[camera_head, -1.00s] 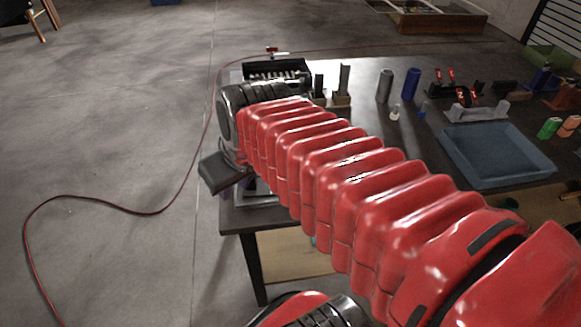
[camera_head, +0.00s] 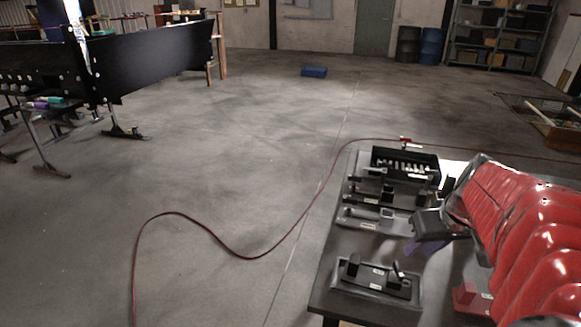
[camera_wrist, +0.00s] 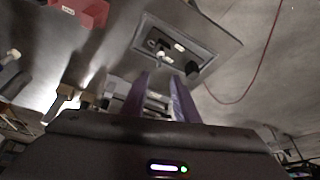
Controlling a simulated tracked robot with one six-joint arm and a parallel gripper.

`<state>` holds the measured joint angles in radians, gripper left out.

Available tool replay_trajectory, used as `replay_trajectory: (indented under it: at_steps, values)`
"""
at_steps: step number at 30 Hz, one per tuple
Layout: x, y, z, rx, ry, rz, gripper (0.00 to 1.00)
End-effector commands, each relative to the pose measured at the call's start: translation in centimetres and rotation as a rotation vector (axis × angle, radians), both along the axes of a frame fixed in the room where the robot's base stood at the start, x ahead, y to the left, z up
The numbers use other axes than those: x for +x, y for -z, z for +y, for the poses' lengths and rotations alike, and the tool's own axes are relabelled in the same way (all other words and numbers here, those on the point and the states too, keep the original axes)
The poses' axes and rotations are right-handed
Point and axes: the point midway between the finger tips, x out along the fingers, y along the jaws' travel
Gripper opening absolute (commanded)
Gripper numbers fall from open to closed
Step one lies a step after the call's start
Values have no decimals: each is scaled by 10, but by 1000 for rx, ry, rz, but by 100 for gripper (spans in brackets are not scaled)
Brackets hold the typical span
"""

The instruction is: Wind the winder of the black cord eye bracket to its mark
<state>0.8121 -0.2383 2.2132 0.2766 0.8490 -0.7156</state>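A black fixture (camera_head: 376,280) with two dark uprights and small pale labels sits on a grey plate at the table's near left corner. What seems to be the same plate (camera_wrist: 215,40) shows at the top of the wrist view, with a black block and a small light knob on it. I cannot tell whether this is the cord eye bracket, nor make out a winder mark. My gripper (camera_wrist: 158,97) has two purple fingers standing apart with nothing held between them. In the head view the purple fingers (camera_head: 428,246) are partly hidden, right of and behind the fixture, apart from it.
More black fixtures (camera_head: 372,217) on plates lie farther back, near a black box of pale pegs (camera_head: 405,163). A red block (camera_head: 470,298) stands at the near right. A red cord (camera_head: 240,257) runs across the floor to the table's back. My arm hides the right side.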

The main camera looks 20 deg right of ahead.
Motion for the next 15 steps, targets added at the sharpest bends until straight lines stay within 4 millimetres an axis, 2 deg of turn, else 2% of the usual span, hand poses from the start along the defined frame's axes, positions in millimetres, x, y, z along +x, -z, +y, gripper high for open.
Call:
replay_trajectory:
  at_steps: [8,15]
  values:
    - [1,2,1,1,-1,1,27]
    - [8,21,-1,3,-2,2,27]
